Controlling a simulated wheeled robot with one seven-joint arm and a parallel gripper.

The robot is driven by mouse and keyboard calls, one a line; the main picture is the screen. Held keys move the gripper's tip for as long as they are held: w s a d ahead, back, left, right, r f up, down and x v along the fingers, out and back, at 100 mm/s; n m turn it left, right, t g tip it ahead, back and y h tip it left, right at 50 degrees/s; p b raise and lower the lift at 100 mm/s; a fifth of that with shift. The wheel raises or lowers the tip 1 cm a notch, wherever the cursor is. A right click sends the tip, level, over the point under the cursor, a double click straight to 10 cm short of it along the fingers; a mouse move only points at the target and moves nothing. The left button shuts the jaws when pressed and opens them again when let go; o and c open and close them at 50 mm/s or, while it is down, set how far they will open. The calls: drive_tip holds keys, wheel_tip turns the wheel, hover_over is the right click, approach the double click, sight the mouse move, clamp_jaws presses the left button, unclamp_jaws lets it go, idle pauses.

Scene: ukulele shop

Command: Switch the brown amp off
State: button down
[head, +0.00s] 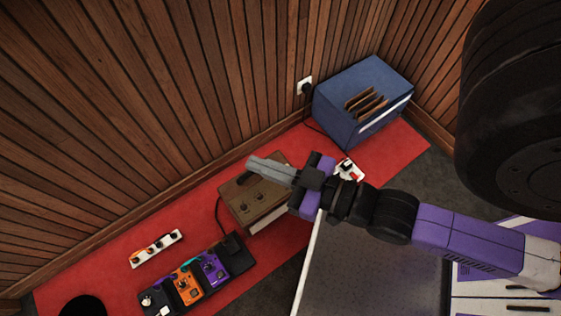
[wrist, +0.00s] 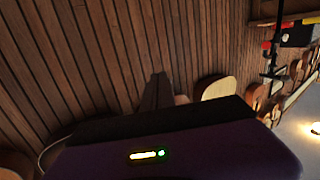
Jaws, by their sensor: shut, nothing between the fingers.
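The brown amp (head: 238,202) sits on the red carpet against the wood-panelled wall in the head view. Dark knobs show on its brown top, and a pale front strip shows below. My gripper (head: 252,163) is shut and empty, its grey fingers pointing left across the amp's back part in the picture. Whether it touches the amp I cannot tell. The fingers and my arm hide the amp's right part. A dark round shape shows by the fingertips. In the wrist view my shut fingers (wrist: 159,78) point at the panelled wall; the amp is not visible there.
A small white and red item (head: 348,170) lies beside my wrist. A power strip (head: 155,248) and a pedalboard (head: 237,248) lie to the left. Guitars (wrist: 218,87) show in the wrist view.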

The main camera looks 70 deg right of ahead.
drive_tip(key=w+d+f+n+g+h+b, duration=0.15)
drive_tip(key=w+d+f+g+b, duration=0.35)
drive_tip(key=d+f, duration=0.9)
drive_tip(key=w+d+f+n+g+h+b, duration=0.1)
drive_tip(key=w+d+f+g+h+b, duration=0.2)
drive_tip(key=w+d+f+b, duration=0.8)
drive_tip(key=s+d+f+n+g+y+p, duration=0.1)
drive_tip(key=s+d+f+n+g, duration=0.15)
drive_tip(key=f, duration=0.45)
drive_tip(key=s+d+f+n+g+y, duration=0.1)
drive_tip(key=s+d+f+g+y, duration=0.2)
drive_tip(key=f, duration=0.4)
drive_tip(key=s+a+f+n+g+y, duration=0.3)
drive_tip(key=s+a+f+n, duration=0.1)
drive_tip(key=s+a, duration=0.3)
drive_tip(key=shift+s+n, duration=0.3)
drive_tip(key=shift+n, duration=0.5)
wheel_tip(320, 180, down, 14)
drive_tip(key=b, duration=0.6)
drive_tip(key=shift+b, duration=0.4)
